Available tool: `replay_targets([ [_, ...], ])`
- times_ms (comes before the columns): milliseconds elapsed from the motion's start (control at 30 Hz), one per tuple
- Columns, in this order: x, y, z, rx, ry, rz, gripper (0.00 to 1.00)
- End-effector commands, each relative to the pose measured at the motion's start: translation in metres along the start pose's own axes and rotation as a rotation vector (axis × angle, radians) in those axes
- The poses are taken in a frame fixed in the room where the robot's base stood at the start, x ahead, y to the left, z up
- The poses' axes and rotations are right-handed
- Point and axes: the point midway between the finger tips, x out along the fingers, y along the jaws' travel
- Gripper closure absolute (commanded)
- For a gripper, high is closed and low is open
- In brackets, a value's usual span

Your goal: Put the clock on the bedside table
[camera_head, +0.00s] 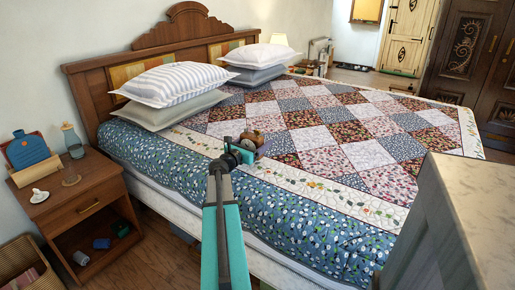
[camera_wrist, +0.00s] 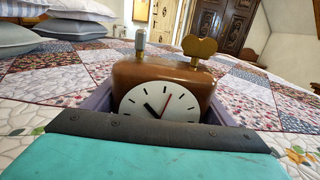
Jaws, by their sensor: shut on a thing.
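The clock (camera_wrist: 163,85) is a brown, rounded-top clock with a white dial, black marks and a red hand. A brass key stands on its top. In the wrist view it sits upright between the jaws, its lower part hidden by my gripper. In the head view the clock (camera_head: 252,138) is small at the tip of my arm, over the near side of the bed. My gripper (camera_head: 243,150) is shut on it. I cannot tell whether the clock touches the quilt. The bedside table (camera_head: 103,184) is wooden and stands at the left, beside the bed.
On the table are a blue bottle-shaped object (camera_head: 27,149) in a wooden holder, a glass bottle (camera_head: 73,140), a glass (camera_head: 71,176) and a small white item (camera_head: 39,195). The table's front right top looks clear. Pillows (camera_head: 177,83) lie on the bed (camera_head: 330,215).

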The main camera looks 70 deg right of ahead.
Motion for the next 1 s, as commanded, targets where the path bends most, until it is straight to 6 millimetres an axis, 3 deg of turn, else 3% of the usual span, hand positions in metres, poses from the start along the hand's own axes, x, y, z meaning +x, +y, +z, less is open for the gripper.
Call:
replay_targets([
  [167,0.0,0.0,-0.003,-0.001,-0.001,0.0,0.63],
  [500,0.0,0.0,-0.033,-0.001,-0.001,0.0,0.63],
  [967,0.0,0.0,-0.037,0.0,-0.002,0.0,0.63],
  [1000,0.0,0.0,-0.038,0.0,0.0,0.0,0.17],
])
